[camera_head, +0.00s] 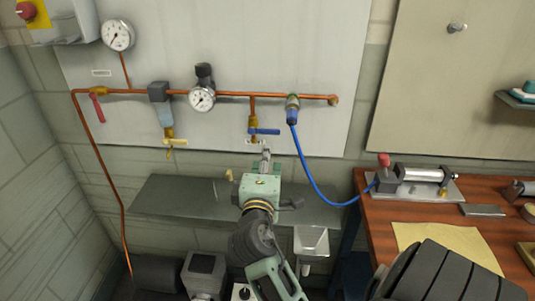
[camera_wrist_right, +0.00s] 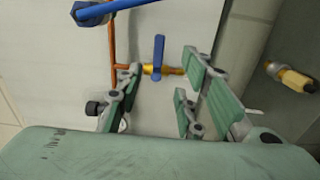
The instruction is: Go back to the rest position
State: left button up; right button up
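My right gripper (camera_head: 264,164) reaches up from the bottom middle in the head view, just below a valve with a blue handle (camera_head: 264,131). The handle lies level there. In the right wrist view the gripper (camera_wrist_right: 160,78) is open, with green-padded fingers apart. The blue handle (camera_wrist_right: 158,50) and its brass valve body (camera_wrist_right: 165,71) show beyond the fingers, with nothing held. The exact distance to the valve is hard to tell. My left gripper is not in view.
A copper pipe (camera_head: 230,94) with gauges (camera_head: 202,98) and valves runs along the wall panel. A blue hose (camera_head: 308,175) hangs right of my gripper and leads to the wooden bench (camera_head: 382,230). A grey shelf (camera_head: 175,200) lies behind my gripper.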

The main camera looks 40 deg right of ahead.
dwell(0.6)
jog(key=w+a+f+n+y, duration=0.1)
jog(key=w+a+f+y, duration=0.15)
jog(key=f, duration=0.45)
jog(key=w+a+f+y, duration=0.1)
jog(key=a+f+y, duration=0.15)
jog(key=f, duration=0.45)
jog(key=w+a+f+n+y, duration=0.1)
jog(key=w+a+f, duration=0.15)
jog(key=f, duration=0.35)
jog(key=s+a+f+g+y, duration=0.2)
jog(key=s+a+f, duration=0.2)
jog(key=f, duration=0.8)
jog(key=s+a+f+g+y, duration=0.1)
jog(key=s+a+f+y, duration=0.25)
jog(key=f, duration=0.75)
jog(key=s+a+f+m+g+y, duration=0.1)
jog(key=s+a+f+m+g, duration=0.1)
jog(key=s+f, duration=0.7)
jog(key=s+a+f+m+g+y, duration=0.1)
jog(key=s+a+f+m+g, duration=0.15)
jog(key=s+f, duration=0.65)
jog(key=s+f+m+g, duration=0.1)
jog(key=s+f, duration=0.2)
jog(key=s, duration=0.7)
jog(key=s+d+f+m+g, duration=0.1)
jog(key=s+f, duration=0.3)
jog(key=s, duration=0.6)
jog(key=shift+s+m+g, duration=0.35)
jog(key=shift+m+g, duration=0.2)
